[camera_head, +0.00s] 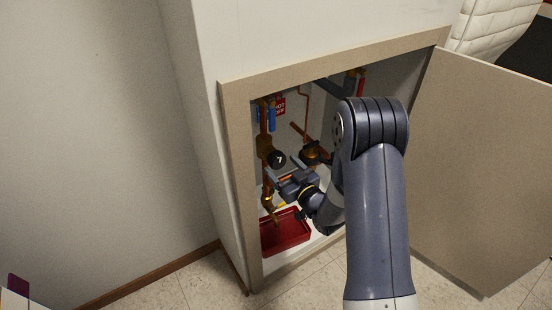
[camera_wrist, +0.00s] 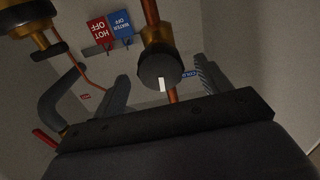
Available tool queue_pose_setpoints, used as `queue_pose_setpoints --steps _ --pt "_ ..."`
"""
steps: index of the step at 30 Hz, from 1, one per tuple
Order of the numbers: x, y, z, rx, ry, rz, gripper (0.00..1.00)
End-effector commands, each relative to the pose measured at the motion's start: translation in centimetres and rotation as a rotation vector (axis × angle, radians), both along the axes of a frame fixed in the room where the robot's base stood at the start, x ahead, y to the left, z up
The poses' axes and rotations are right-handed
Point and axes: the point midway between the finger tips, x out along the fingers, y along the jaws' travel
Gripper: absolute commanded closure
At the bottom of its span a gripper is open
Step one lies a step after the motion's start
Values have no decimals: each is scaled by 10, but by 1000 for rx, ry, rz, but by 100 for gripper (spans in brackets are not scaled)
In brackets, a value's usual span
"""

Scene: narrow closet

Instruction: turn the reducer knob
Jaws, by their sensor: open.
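The reducer knob (camera_head: 277,159) is round and black with a white mark, on a brass fitting of a copper pipe at the left inside the cabinet. In the wrist view, the knob (camera_wrist: 158,68) faces the camera, with its white bar pointing nearly down the picture. My gripper (camera_head: 284,172) is inside the cabinet, close to the knob. In the wrist view its two fingers are apart, one on each side of the knob in the picture. I cannot tell whether either finger touches it.
A red tray (camera_head: 286,232) lies on the cabinet floor below. Red and blue tags (camera_wrist: 108,30) hang behind the pipe. Another brass fitting (camera_wrist: 22,18) is at the upper left of the wrist view. The cabinet door (camera_head: 480,170) stands open at right.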

Motion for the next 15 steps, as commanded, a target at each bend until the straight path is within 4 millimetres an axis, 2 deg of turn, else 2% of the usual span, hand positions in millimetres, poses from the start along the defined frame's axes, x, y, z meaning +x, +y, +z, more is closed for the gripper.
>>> queue_pose_setpoints --steps 6,15 --pt "-31 -23 0 -1 2 -3 28" --pt "-44 -30 0 0 -1 0 28"
